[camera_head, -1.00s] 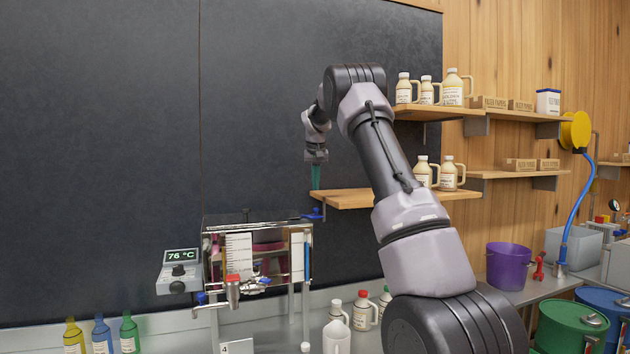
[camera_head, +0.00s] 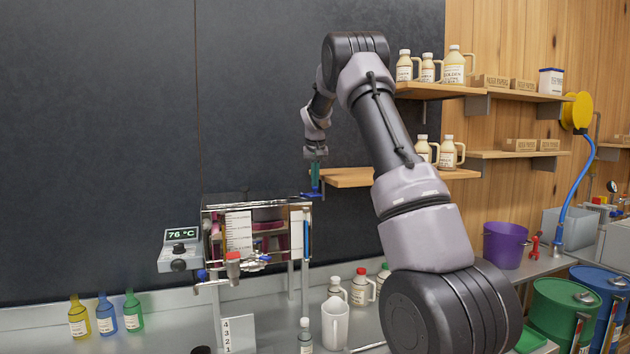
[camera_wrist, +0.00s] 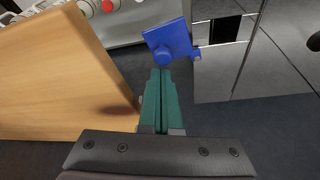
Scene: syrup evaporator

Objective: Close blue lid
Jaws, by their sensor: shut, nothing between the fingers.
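The blue lid (camera_wrist: 168,42) is a flat blue plate with a round knob, in the wrist view just beyond my fingertips. It hangs by a small hinge piece at the metal evaporator's edge, out over its side, so it looks open. In the head view the lid (camera_head: 312,193) is a small blue shape at the top right corner of the evaporator (camera_head: 258,203). My gripper (camera_wrist: 160,72) has its green fingers shut and empty, pointing down at the lid's knob. In the head view my gripper (camera_head: 316,184) is right above the lid; I cannot tell whether they touch.
A wooden shelf (camera_wrist: 65,75) is close on the left in the wrist view; it also shows behind my arm in the head view (camera_head: 345,178). A temperature box (camera_head: 180,250) is left of the evaporator. Bottles and a white jug (camera_head: 335,325) stand below on the counter.

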